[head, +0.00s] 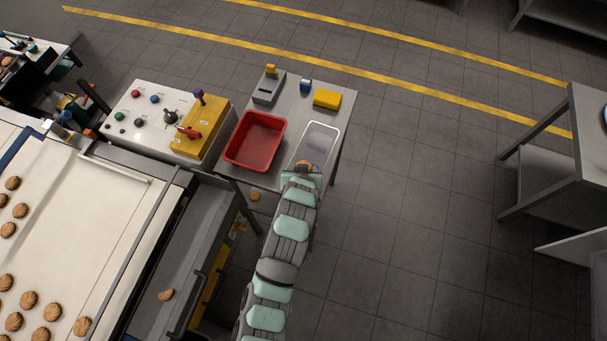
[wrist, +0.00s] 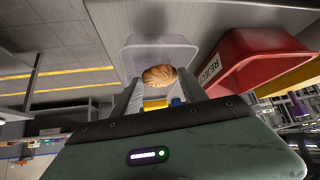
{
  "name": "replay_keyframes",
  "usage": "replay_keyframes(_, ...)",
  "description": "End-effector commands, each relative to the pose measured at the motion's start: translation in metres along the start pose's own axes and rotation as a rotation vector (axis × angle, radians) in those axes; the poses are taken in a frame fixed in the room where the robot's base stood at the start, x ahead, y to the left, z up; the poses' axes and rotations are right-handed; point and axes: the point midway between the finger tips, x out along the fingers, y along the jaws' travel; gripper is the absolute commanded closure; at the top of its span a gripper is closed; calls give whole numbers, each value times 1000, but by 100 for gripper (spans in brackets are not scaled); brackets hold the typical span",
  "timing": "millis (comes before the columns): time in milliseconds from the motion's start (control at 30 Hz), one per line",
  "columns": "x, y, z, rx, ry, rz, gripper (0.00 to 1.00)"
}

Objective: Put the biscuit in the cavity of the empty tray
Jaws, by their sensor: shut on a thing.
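The biscuit (head: 304,165) is round and golden brown, and it also shows in the wrist view (wrist: 159,74). My gripper (wrist: 158,82) is shut on it, with one finger on each side; in the head view my gripper (head: 303,170) is at the near end of the empty tray. The tray (head: 319,139) is pale and translucent with a white rim, and lies on the small grey table. In the wrist view the tray (wrist: 150,52) is just beyond the biscuit. My arm hides the tray's near end, and I cannot tell the height of the biscuit over it.
A red reject bin (head: 255,140) stands just left of the tray. A yellow box (head: 327,98), a small blue item (head: 305,86) and a grey device (head: 268,88) are behind. A conveyor (head: 60,230) with several biscuits is at left. One biscuit (head: 254,196) lies below the table's edge.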

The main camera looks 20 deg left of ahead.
Motion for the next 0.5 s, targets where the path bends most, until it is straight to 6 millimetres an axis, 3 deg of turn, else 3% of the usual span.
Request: replay_keyframes(500,34,1,30,0,-1,1,64)
